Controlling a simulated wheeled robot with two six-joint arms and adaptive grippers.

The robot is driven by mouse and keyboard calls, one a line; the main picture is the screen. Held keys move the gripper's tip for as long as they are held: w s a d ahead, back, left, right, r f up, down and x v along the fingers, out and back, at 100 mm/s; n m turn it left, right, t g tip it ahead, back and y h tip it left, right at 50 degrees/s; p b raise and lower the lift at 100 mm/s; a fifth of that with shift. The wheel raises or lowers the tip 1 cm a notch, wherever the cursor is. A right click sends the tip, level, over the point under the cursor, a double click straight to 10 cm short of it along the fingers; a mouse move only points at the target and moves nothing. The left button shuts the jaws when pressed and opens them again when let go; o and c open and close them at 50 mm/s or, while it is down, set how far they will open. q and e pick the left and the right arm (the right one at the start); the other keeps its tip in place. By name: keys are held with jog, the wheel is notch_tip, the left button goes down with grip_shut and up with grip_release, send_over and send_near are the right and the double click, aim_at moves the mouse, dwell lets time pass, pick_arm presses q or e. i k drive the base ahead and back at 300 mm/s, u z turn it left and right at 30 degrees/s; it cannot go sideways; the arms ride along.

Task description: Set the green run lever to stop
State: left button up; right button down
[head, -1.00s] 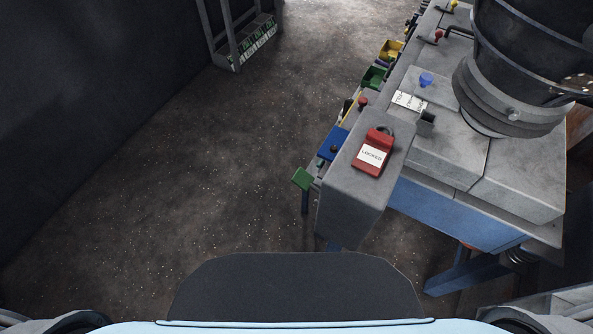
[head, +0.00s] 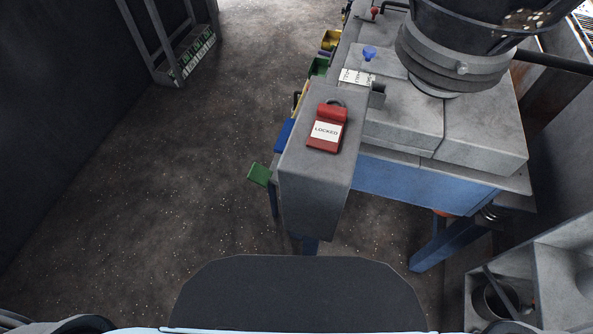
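A green piece (head: 259,174) sticks out at the left side of a grey box (head: 318,185); it may be the run lever, but its mount and setting are unclear from here. The grey box stands at the front end of the vibrating screen machine (head: 425,188). A red padlock-shaped block (head: 326,130) with a white label reading "LOCKED" lies on top of the box. Neither of my grippers is in view.
Blue, green (head: 319,66) and yellow bins (head: 330,40) line the machine's left side. A round dark bowl (head: 455,45) sits on top. A grey bin with compartments (head: 545,275) stands at lower right. A rack (head: 180,55) stands at upper left. The floor left of the machine is clear.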

aim_at(258, 174)
jog(key=z, duration=0.9)
jog(key=k, duration=1.35)
jog(key=u, duration=1.65)
jog(key=i, duration=0.5)
jog(key=z, duration=0.05)
